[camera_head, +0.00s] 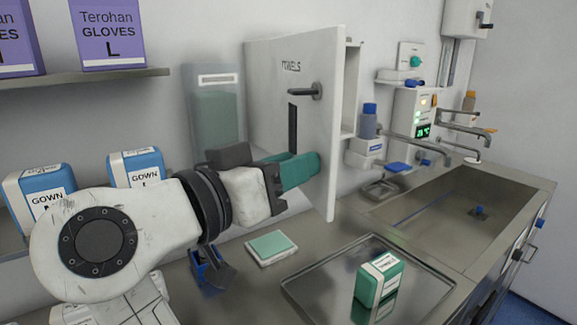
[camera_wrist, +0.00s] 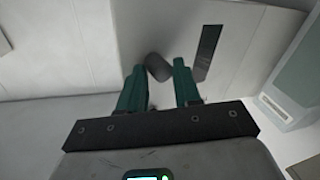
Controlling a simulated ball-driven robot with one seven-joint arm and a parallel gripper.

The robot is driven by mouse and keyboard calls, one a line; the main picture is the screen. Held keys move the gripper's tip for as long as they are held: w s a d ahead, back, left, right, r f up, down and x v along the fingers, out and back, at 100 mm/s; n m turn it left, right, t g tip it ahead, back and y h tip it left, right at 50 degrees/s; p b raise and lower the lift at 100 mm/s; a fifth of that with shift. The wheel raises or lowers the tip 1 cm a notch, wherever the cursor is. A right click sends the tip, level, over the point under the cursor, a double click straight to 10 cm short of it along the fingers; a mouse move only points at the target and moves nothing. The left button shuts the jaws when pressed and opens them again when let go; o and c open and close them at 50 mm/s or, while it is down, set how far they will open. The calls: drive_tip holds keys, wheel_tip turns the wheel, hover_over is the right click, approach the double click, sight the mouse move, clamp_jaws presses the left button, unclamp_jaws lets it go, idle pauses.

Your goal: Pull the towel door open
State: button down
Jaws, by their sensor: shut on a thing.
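The white towel door (camera_head: 265,80), marked TOWELS, stands beside the glove shelf in the head view. A white cabinet part shows behind its right edge; I cannot tell how far the door is open. A dark lever (camera_head: 305,92) and a dark vertical slot (camera_head: 292,128) are on its face. My gripper (camera_head: 312,164) is at the door's lower part, below the lever. In the wrist view its green fingers (camera_wrist: 160,85) stand either side of a dark round handle piece (camera_wrist: 157,67), with the slot to the right. The fingers hide this piece in the head view.
A metal tray (camera_head: 320,290) with a green-white box (camera_head: 379,278) lies on the counter below. A flat green-white pack (camera_head: 271,247) lies near my gripper. The sink (camera_head: 465,205) is at right. Gown boxes (camera_head: 137,168) are at left.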

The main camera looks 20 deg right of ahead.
drive_tip(key=shift+w+a+r+t, duration=0.1)
drive_tip(key=shift+w+t, duration=0.2)
drive_tip(key=shift+w, duration=0.3)
drive_tip(key=c, duration=0.9)
unclamp_jaws()
drive_tip(key=shift+w, duration=0.2)
drive_tip(key=shift+c, duration=0.2)
drive_tip(key=shift+s+n, duration=0.1)
drive_tip(key=shift+n, duration=0.2)
drive_tip(key=b+v, duration=0.1)
drive_tip(key=v, duration=0.9)
drive_tip(key=shift+s+a, duration=0.25)
drive_tip(key=shift+s, duration=0.05)
